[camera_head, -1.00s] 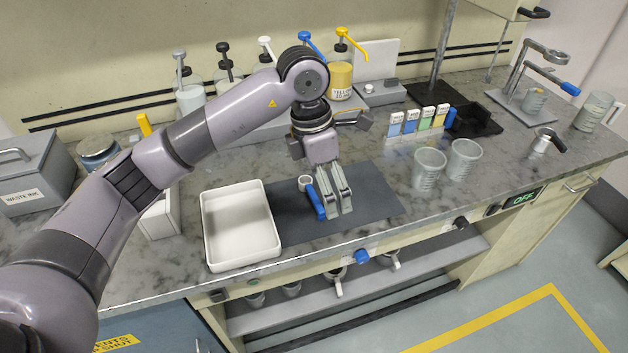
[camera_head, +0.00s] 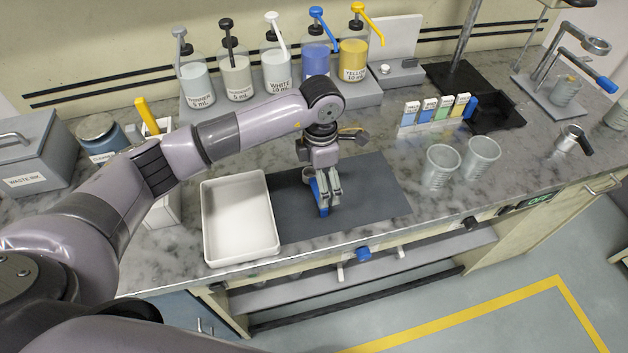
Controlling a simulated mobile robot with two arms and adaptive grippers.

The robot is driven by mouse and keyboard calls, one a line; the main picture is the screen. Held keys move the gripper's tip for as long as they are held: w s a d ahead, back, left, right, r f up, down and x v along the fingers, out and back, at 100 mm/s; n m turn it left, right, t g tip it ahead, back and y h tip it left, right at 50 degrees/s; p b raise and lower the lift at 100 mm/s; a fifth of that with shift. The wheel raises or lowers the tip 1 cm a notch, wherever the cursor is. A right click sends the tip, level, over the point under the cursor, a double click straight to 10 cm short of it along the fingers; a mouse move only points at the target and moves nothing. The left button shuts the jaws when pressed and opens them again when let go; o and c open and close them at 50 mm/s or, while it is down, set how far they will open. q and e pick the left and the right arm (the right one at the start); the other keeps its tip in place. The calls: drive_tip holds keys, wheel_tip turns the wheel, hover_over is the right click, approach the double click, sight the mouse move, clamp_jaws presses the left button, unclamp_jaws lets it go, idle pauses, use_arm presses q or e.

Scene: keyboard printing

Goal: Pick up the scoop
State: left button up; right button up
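The scoop lies on the dark grey mat (camera_head: 375,190), with a small pale cup (camera_head: 307,174) at its far end and a blue handle (camera_head: 314,193) running toward the front. My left gripper (camera_head: 327,205) points down over the mat from above. Its grey fingers are low, right at the blue handle, and overlap part of it. The fingers look close together, but I cannot tell whether they have closed on the handle. The scoop appears to rest on the mat. My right gripper is not in view.
A white tray (camera_head: 207,225) stands left of the mat. Pump bottles (camera_head: 275,72) line the back. Two clear cups (camera_head: 440,168) and a row of coloured cards (camera_head: 425,113) stand to the right. The right part of the mat is bare.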

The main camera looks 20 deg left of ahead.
sight(318, 193)
use_arm(q)
drive_tip(key=shift+s+f, duration=0.1)
drive_tip(key=shift+f, duration=0.3)
wheel_tip(318, 193, down, 4)
drive_tip(key=p, duration=0.2)
drive_tip(key=shift+a+f+p, duration=0.15)
drive_tip(key=shift+f+p, duration=0.1)
drive_tip(key=shift+p, duration=0.15)
drive_tip(key=shift+f, duration=0.2)
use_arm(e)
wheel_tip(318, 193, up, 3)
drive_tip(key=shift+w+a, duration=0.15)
use_arm(q)
drive_tip(key=shift+c, duration=0.4)
drive_tip(key=c, duration=0.4)
drive_tip(key=shift+c, duration=1.2)
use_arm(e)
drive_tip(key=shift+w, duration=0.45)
